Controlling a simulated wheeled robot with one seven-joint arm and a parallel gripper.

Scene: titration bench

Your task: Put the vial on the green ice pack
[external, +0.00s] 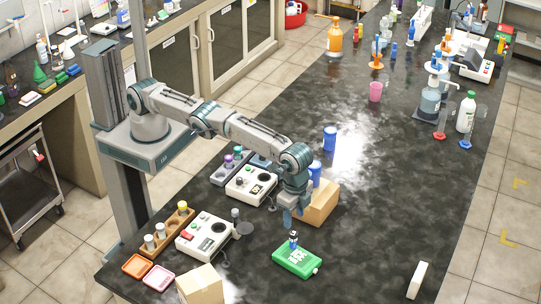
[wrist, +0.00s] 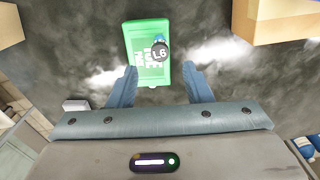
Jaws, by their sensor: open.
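The green ice pack (external: 290,262) lies flat on the dark bench in front of my arm. It also shows at the top of the wrist view (wrist: 138,35). A small vial (external: 293,241) with a dark top stands upright on the pack in the external view. In the wrist view its round dark top, marked L6 (wrist: 160,54), appears over the pack's right part, with a bit of blue beside it. My gripper (wrist: 160,75) is open and empty, its blue fingers apart and short of the vial. In the external view the gripper (external: 293,216) hangs above and behind the vial.
A cardboard box (external: 318,207) stands close behind my gripper, and another box (external: 201,286) is at the front left. White instruments (external: 205,236) and a wooden vial rack (external: 167,232) are to the left. A white block (external: 417,280) stands at the right. Bench right of the pack is clear.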

